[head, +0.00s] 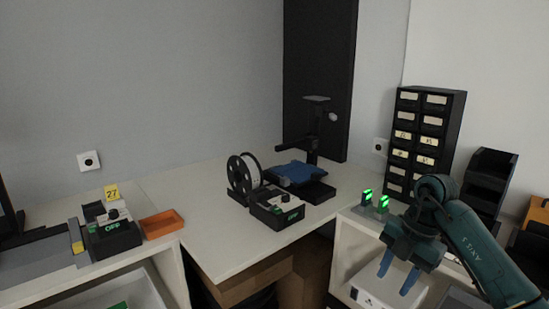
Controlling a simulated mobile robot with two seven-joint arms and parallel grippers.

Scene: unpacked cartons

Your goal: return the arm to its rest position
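My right arm (485,255) comes in from the lower right, a teal arm with dark joints. Its gripper (398,272) points down, with two blue fingers spread apart and nothing seen between them. The gripper shows in front of the right-hand white shelf unit, near its front edge. My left arm and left gripper are not in the head view.
A white corner table (225,258) bears a filament spool (244,174), a black box and a printer with a blue bed (295,173). Two green-lit blocks (367,196) and a black drawer cabinet (425,140) stand near my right arm. An orange tray (162,224) lies left.

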